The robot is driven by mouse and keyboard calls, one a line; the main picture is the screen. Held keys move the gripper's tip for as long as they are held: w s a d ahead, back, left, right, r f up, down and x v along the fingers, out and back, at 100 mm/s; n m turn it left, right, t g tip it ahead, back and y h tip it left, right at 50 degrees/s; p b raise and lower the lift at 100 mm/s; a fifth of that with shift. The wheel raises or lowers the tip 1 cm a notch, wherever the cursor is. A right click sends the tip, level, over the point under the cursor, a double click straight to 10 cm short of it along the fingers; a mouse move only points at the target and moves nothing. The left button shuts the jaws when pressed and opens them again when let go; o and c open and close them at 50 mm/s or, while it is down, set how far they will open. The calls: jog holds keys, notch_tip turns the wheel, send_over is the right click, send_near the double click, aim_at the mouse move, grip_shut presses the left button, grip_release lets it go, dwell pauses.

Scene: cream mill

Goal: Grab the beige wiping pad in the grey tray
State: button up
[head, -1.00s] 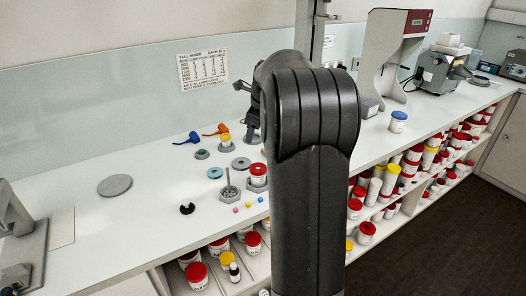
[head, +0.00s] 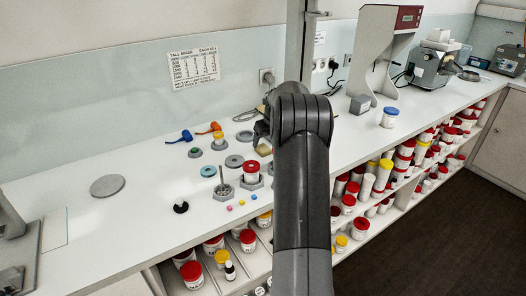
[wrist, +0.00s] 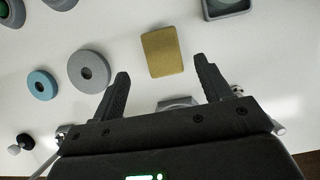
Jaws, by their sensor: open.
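The beige wiping pad (wrist: 162,52) lies flat on the white counter in the wrist view, just beyond my fingertips and between their lines. A grey tray (wrist: 226,12) shows partly at the top edge, right of the pad. The pad appears apart from that tray, not inside it. My gripper (wrist: 161,68) is open and empty, one finger on each side below the pad. In the head view my gripper (head: 262,130) is low over the counter, mostly hidden by my arm. A small pale yellowish patch below it may be the pad.
A grey ring (wrist: 89,71) and a blue ring (wrist: 42,85) lie left of my gripper in the wrist view. A red-lidded jar (head: 251,172) stands nearby in the head view. The left part of the counter is mostly clear around a grey disc (head: 107,186).

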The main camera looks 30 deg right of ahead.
aim_at(263, 148)
jog(key=x, duration=0.5)
jog(key=shift+d, duration=0.25)
jog(key=shift+c, duration=0.5)
jog(key=c, duration=1)
